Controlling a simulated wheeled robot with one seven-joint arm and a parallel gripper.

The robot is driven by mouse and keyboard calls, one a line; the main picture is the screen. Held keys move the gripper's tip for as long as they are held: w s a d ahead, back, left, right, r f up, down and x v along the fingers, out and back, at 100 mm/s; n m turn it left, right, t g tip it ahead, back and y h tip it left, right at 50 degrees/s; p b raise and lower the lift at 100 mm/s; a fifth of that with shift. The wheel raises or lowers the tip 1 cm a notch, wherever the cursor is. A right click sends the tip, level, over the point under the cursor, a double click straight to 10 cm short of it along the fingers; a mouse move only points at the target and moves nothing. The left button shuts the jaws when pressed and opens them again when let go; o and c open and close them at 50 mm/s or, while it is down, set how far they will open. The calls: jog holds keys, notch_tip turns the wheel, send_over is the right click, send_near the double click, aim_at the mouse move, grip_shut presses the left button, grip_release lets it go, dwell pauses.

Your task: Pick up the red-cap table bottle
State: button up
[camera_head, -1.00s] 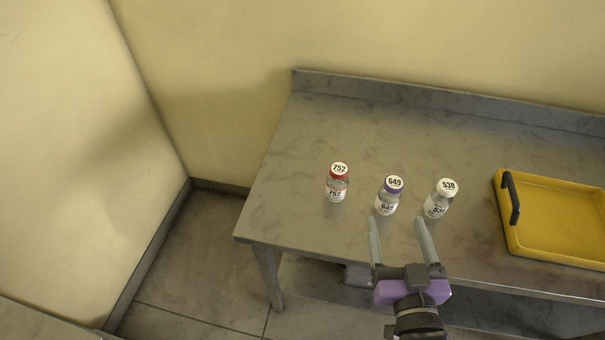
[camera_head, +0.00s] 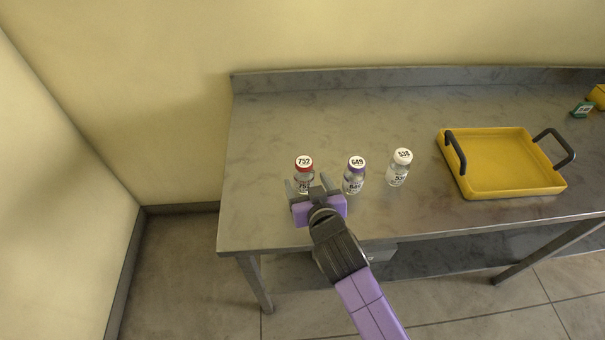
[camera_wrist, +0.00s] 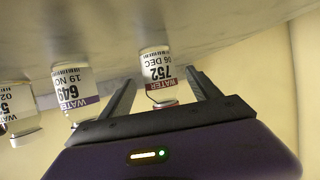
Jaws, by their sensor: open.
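The red-cap bottle (camera_head: 304,169), labelled 752, stands upright on the metal table. My gripper (camera_head: 308,184) is open right at the near side of it, with its fingers pointing towards it. The body of the bottle is partly hidden by my gripper in the head view.
A purple-cap bottle (camera_head: 355,172) stands just right of my gripper, and a white-cap bottle (camera_head: 399,167) stands farther right. A yellow tray (camera_head: 478,192) with dark handles is on the right. The table (camera_head: 262,120) is clear behind the bottles.

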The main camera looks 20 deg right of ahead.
aim_at(307, 182)
jog(key=shift+x, duration=1.75)
jog(key=c, duration=1.5)
jog(key=shift+r, duration=0.1)
jog(key=shift+c, duration=0.2)
